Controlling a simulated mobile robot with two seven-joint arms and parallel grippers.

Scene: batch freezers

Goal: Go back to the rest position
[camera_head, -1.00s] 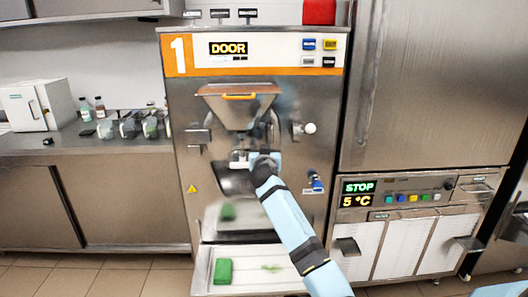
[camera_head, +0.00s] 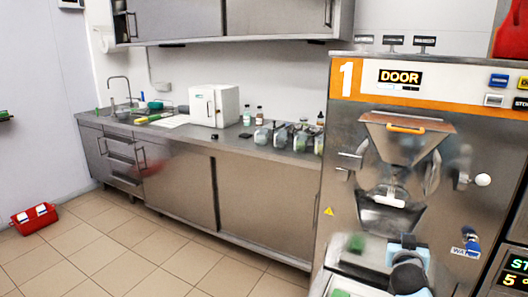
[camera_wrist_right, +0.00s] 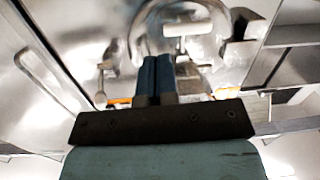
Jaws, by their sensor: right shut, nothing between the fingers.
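My right gripper (camera_wrist_right: 158,62) shows in the right wrist view with its two dark blue fingers together and nothing between them. Shiny metal machine parts fill the view beyond the fingers, and they appear apart from it. In the head view my right arm (camera_head: 408,275) is at the bottom right, in front of batch freezer 1 (camera_head: 350,125) and below its front outlet (camera_head: 388,217). My left gripper is not in view.
A steel counter (camera_head: 190,140) runs along the wall to the left, with a white box (camera_head: 214,105) and several jars (camera_head: 283,137). A red crate (camera_head: 35,218) stands on the floor at far left. The tiled floor (camera_head: 130,245) between is clear.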

